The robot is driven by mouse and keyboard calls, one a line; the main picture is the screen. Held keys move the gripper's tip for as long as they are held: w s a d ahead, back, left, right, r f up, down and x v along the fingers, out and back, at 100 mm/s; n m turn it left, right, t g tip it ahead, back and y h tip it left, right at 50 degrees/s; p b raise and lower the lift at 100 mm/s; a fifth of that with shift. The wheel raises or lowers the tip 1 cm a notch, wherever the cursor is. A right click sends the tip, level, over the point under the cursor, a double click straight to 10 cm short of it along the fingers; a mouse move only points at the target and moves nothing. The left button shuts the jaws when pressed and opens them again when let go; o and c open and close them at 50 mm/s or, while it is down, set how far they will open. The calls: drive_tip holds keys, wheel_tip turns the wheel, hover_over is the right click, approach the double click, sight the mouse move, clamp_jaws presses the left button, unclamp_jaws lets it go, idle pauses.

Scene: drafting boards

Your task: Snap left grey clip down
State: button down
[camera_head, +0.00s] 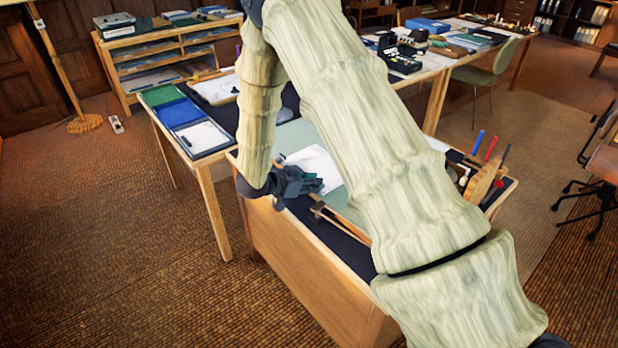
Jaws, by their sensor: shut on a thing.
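My gripper (316,184) is at the left part of the drafting board (292,137), low over its surface. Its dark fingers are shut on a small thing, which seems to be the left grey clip. The clip is too small and too covered by the fingers to make out clearly, so I cannot tell if it is up or down. A white sheet (312,161) lies on the pale green board beside the fingers. My own arm hides the board's middle and right part, and any clip there.
A wooden T-shaped tool (322,212) lies just in front of the gripper on the dark desk top. Pens and a wooden holder (484,180) stand at the right end. A side table with green and blue trays (180,112) is at left. Floor at front left is clear.

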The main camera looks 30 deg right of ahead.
drive_tip(key=y+p, duration=0.1)
drive_tip(key=p, duration=0.1)
drive_tip(key=d+y+p, duration=0.1)
drive_tip(key=p, duration=0.1)
drive_tip(key=r+y+p, duration=0.1)
drive_tip(key=y, duration=0.1)
drive_tip(key=shift+d+p, duration=0.25)
drive_tip(key=shift+p, duration=0.15)
drive_tip(key=y+p, duration=0.2)
drive_tip(key=p, duration=0.1)
drive_tip(key=shift+w+d+f, duration=0.1)
drive_tip(key=shift+d+f, duration=0.05)
drive_tip(key=shift+d, duration=0.25)
drive_tip(key=shift+d+f+g+y+p, duration=0.25)
drive_tip(key=shift+y+p, duration=0.35)
drive_tip(key=shift+p, duration=0.45)
drive_tip(key=shift+f, duration=0.1)
drive_tip(key=c, duration=1.4)
unclamp_jaws()
drive_tip(key=v, duration=1.2)
drive_tip(key=shift+w+d, duration=0.1)
drive_tip(key=shift+d, duration=0.05)
